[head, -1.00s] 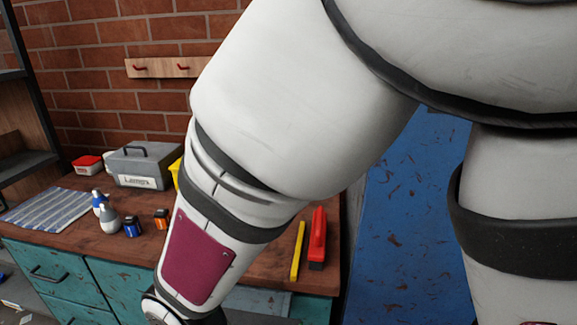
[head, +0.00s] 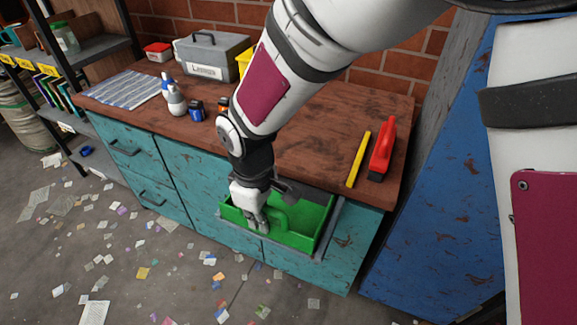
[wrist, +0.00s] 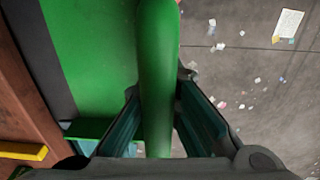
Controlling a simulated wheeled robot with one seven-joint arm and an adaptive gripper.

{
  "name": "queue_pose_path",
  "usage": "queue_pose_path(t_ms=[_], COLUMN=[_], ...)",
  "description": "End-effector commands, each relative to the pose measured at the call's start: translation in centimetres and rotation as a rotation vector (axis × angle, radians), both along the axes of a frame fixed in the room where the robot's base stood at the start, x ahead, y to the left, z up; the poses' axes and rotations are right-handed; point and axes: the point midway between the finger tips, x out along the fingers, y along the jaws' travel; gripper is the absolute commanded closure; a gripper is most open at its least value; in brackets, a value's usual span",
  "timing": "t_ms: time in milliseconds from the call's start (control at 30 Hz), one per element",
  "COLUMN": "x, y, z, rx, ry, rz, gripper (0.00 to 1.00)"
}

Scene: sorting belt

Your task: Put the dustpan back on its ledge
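The green dustpan (head: 308,217) is at the grey ledge (head: 332,232) on the front of the teal cabinet, its raised handle towards the left. Part of the pan is behind my wrist, and I cannot tell whether it rests fully on the ledge. My gripper (head: 260,222) reaches down to the handle. In the wrist view the green handle (wrist: 157,70) runs between the two fingers of my gripper (wrist: 160,90), and the fingertips are close against both its sides. The dustpan's flat green side (wrist: 85,50) and a dark grey strip show to the left.
The wooden worktop (head: 320,130) carries a yellow bar (head: 358,159), a red brush (head: 383,148), a grey toolbox (head: 213,58), bottles and a striped cloth (head: 122,90). A blue panel (head: 440,180) stands at the right. Paper scraps litter the floor (head: 180,265).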

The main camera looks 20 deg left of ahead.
Motion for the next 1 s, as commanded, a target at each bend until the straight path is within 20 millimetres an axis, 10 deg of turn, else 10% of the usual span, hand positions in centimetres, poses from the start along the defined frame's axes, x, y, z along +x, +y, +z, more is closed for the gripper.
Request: queue_pose_path(t_ms=[400,500,1000], x=[0.0,0.0,0.0], y=[0.0,0.0,0.1], z=[-0.6,-0.6,1.2], rx=[0.001,0.001,0.004], ry=[-0.001,-0.001,-0.002], rz=[0.0,0.0,-0.001], gripper=[1.0,0.75,0.75])
